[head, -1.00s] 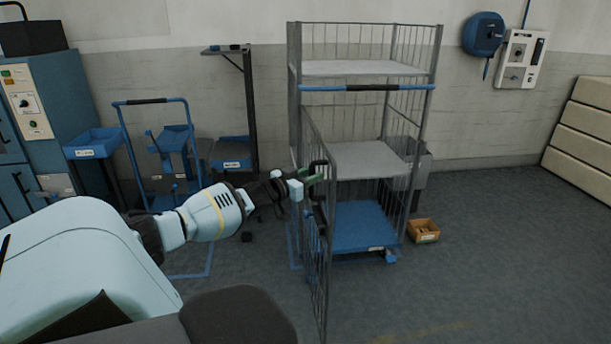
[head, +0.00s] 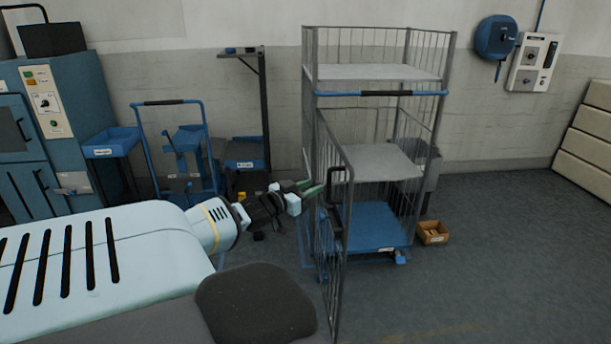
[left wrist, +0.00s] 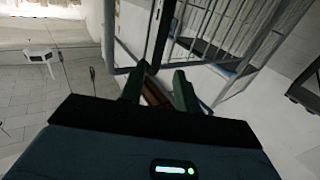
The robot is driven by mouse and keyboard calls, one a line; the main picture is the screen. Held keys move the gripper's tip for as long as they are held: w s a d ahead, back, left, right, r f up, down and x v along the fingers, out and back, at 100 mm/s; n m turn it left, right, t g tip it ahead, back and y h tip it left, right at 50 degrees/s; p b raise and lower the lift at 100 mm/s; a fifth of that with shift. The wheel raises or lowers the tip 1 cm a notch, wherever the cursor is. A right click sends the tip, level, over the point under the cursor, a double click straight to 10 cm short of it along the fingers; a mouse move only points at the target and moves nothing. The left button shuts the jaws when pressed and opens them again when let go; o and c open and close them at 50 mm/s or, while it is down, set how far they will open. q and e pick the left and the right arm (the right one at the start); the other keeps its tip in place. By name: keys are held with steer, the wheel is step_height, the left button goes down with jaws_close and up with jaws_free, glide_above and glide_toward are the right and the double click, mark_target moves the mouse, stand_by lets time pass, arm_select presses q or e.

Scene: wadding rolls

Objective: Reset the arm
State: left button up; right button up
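My left arm reaches in from the left in the head view. Its gripper (head: 318,189) has green fingers and is beside the black handle (head: 337,188) on the open mesh door (head: 332,255) of a grey roll cage. I cannot tell from the head view whether the fingers touch the door. In the left wrist view the two green fingers of the gripper (left wrist: 158,90) stand apart, with nothing clearly held between them. A brownish patch shows in the gap. My right gripper is not in view.
The cage has grey shelves (head: 385,162), a blue base (head: 370,228) and a blue bar (head: 420,93). A small box (head: 432,232) sits on the floor at its right. Blue trolleys (head: 185,150) and a blue machine (head: 50,125) stand behind my arm. The floor at right is clear.

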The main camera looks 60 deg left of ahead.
arm_select(q)
steer(key=shift+s, duration=0.15)
stand_by(0.3)
steer(key=s+d+f+m+g+h, duration=0.1)
steer(key=s+d+f+g, duration=0.1)
steer(key=s+d+f, duration=0.4)
steer(key=s+d+f+g+h, duration=0.1)
steer(key=s+d+f, duration=0.2)
steer(key=d+f, duration=0.7)
steer(key=s+d+f+m+g+h, duration=0.1)
steer(key=s+d+f+g, duration=0.1)
steer(key=s+d+f, duration=0.5)
steer(key=s+d+f+g, duration=0.2)
steer(key=s+d, duration=0.5)
steer(key=d, duration=0.4)
steer(key=s+d+f+m+g, duration=0.1)
steer(key=s+d+f, duration=0.4)
steer(key=d, duration=0.5)
steer(key=s+g, duration=0.1)
steer(key=s, duration=0.1)
steer(key=shift+s+d+f+h, duration=0.2)
steer(key=shift+s+d+h, duration=0.15)
steer(key=shift+d+h, duration=0.05)
steer(key=shift+s+a, duration=0.1)
